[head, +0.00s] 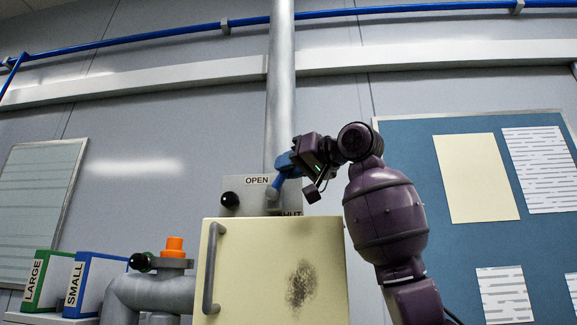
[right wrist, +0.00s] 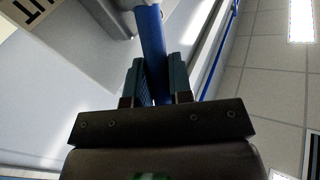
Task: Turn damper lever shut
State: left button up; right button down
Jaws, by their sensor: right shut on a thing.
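The damper lever is a blue bar on a grey plate (head: 248,204) on the wall, at the foot of a vertical pipe. The plate carries an OPEN label at the top and a SHUT label at lower right, partly hidden by the cabinet. My right gripper (head: 287,163) is at the lever, right of the OPEN label. In the right wrist view, the fingers of my right gripper (right wrist: 160,83) stand on both sides of the blue lever (right wrist: 151,38) and are shut on it. The head view does not show the lever's exact angle clearly. My left gripper is not in view.
A cream cabinet (head: 325,240) with a grey handle and a dark smudge stands below the plate. A black knob (head: 228,199) is left of the lever. Grey pipework with an orange cap (head: 174,246) and binders (head: 97,280) are at left. A blue noticeboard (head: 430,150) hangs at right.

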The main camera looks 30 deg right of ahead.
jog(key=shift+s+d+f+m+t+y+b, duration=0.3)
jog(key=shift+f+m+t+b, duration=0.15)
jog(key=shift+b, duration=0.7)
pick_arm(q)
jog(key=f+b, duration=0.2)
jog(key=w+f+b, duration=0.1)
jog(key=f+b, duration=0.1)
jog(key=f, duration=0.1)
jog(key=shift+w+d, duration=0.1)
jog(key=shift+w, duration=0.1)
pick_arm(e)
jog(key=m+t, duration=0.1)
jog(key=t, duration=0.1)
jog(key=d+f+m+t, duration=0.1)
jog(key=m+t, duration=0.1)
jog(key=shift+s+d+f, duration=0.15)
jog(key=shift+s+f, duration=0.05)
jog(key=shift+s, duration=0.2)
jog(key=c, duration=1)
grip_release()
jog(key=shift+c, duration=0.2)
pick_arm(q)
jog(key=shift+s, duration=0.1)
